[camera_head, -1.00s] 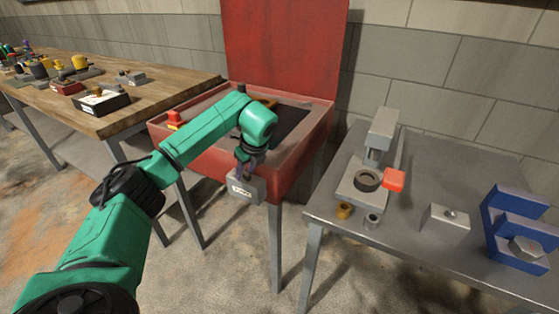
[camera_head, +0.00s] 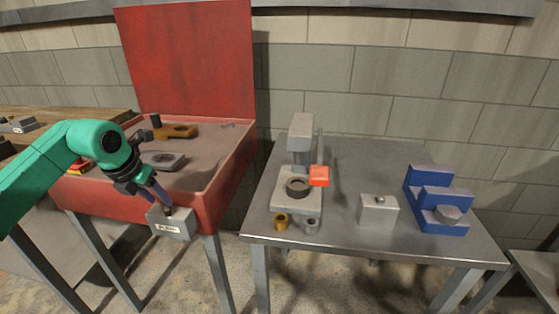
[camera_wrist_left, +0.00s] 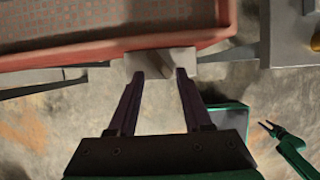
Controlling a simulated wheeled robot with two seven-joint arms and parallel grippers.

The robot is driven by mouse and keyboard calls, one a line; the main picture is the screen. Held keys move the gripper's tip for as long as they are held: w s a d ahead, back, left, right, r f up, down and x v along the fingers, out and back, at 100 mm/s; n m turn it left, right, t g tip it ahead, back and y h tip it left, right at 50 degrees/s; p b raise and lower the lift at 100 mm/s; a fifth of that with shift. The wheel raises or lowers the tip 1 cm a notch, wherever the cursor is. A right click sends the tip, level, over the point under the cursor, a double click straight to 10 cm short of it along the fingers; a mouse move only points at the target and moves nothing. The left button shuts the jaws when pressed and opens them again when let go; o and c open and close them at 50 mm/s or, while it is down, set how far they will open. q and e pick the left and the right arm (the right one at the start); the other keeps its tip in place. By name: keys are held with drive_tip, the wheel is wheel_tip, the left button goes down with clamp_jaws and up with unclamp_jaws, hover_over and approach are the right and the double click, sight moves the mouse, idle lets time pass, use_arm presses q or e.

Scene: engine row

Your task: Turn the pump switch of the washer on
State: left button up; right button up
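The washer (camera_head: 222,178) is a red open-topped basin on legs with its lid raised. A grey pump switch box (camera_head: 170,226) with a small white label is on its front; it also shows in the wrist view (camera_wrist_left: 181,60). A grey knob (camera_wrist_left: 150,66) sticks out of the box and looks slanted. My left gripper (camera_head: 160,197) is at the box. In the wrist view its two dark fingers (camera_wrist_left: 160,76) are apart on either side of the knob, with gaps showing. My right gripper (camera_wrist_left: 267,127) is small at the wrist view's right, its fingers apart, away from the washer.
Inside the washer lie a brown-handled tool (camera_head: 178,131) and a grey part (camera_head: 165,161). A metal table (camera_head: 340,222) to the right holds a grey press (camera_head: 301,150), a grey block (camera_head: 378,209) and a blue stepped block (camera_head: 425,185). Floor in front is clear.

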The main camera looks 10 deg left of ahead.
use_arm(q)
drive_tip(key=p+v, duration=0.1)
drive_tip(key=v, duration=1)
drive_tip(key=w+d+f+m+t+h, duration=0.1)
drive_tip(key=w+d+m+h, duration=0.15)
drive_tip(key=d, duration=0.65)
drive_tip(key=w+d+f+m+t+h, duration=0.1)
drive_tip(key=w+d+h, duration=0.3)
drive_tip(key=d, duration=0.5)
drive_tip(key=w+d+r+n+t+h, duration=0.1)
drive_tip(key=d+r+n+t+h, duration=0.2)
drive_tip(key=d+h, duration=0.5)
drive_tip(key=d+r+n, duration=0.1)
drive_tip(key=d+r, duration=0.1)
drive_tip(key=d, duration=0.1)
drive_tip(key=shift+w+d+t+p, duration=0.2)
drive_tip(key=shift+d+t+p, duration=0.1)
drive_tip(key=shift+d, duration=0.1)
drive_tip(key=shift+f, duration=0.1)
